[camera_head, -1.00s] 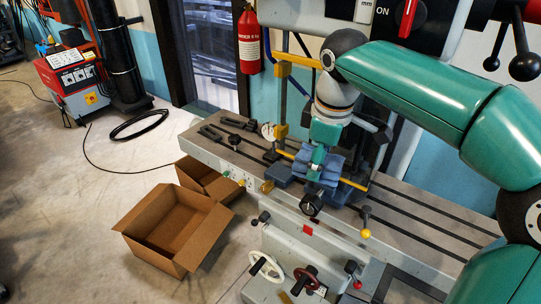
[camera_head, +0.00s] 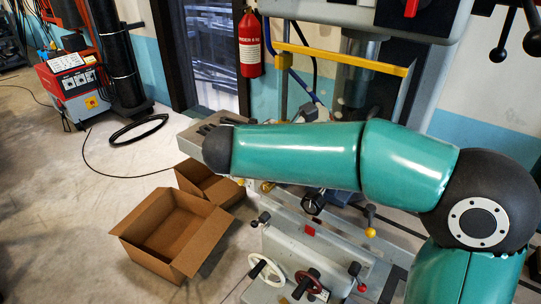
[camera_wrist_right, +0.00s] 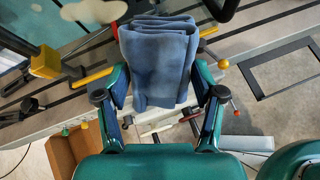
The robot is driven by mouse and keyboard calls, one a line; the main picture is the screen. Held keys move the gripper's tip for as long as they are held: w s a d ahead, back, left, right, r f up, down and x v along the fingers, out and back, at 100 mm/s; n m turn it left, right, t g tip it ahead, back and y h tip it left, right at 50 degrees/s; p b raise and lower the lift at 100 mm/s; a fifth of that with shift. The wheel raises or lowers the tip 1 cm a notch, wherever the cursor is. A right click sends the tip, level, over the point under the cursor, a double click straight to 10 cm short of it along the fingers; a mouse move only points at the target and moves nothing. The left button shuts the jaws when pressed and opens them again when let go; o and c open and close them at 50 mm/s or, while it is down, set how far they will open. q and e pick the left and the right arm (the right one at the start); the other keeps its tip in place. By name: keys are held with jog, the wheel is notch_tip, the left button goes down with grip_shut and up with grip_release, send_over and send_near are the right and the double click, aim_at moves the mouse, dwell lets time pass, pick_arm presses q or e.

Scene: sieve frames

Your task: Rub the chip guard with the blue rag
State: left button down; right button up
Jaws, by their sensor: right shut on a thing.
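The blue rag (camera_wrist_right: 158,60) is a folded, layered cloth in the right wrist view. My right gripper (camera_wrist_right: 158,88) is shut on it, with one finger at each side. In the head view my right arm crosses the milling machine and hides its gripper and the rag. A yellow bar (camera_head: 340,58), apparently the top of the chip guard, spans in front of the machine's column. The guard's lower part is behind my arm. I cannot tell whether the rag touches the guard. My left gripper is in neither view.
The slotted machine table (camera_wrist_right: 255,30) lies under the rag. Handwheels (camera_head: 266,271) and a yellow-knobbed lever (camera_head: 370,212) stick out at the front. Open cardboard boxes (camera_head: 150,215) stand on the floor at left. A fire extinguisher (camera_head: 249,45) hangs behind.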

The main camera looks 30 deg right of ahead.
jog(key=w+a+r+n+t+h+b, duration=0.25)
jog(key=w+a+n+t, duration=0.2)
jog(key=a+t, duration=0.25)
jog(key=shift+n+h, duration=0.45)
jog(key=d, duration=0.2)
jog(key=w+d, duration=0.1)
jog(key=d, duration=0.2)
jog(key=shift+w+d+r, duration=0.2)
jog(key=shift+d+r, duration=0.15)
jog(key=shift+r, duration=0.05)
jog(key=shift+p+x, duration=0.35)
jog(key=shift+x, duration=0.6)
jog(key=shift+s+d, duration=0.1)
jog(key=shift+s, duration=0.1)
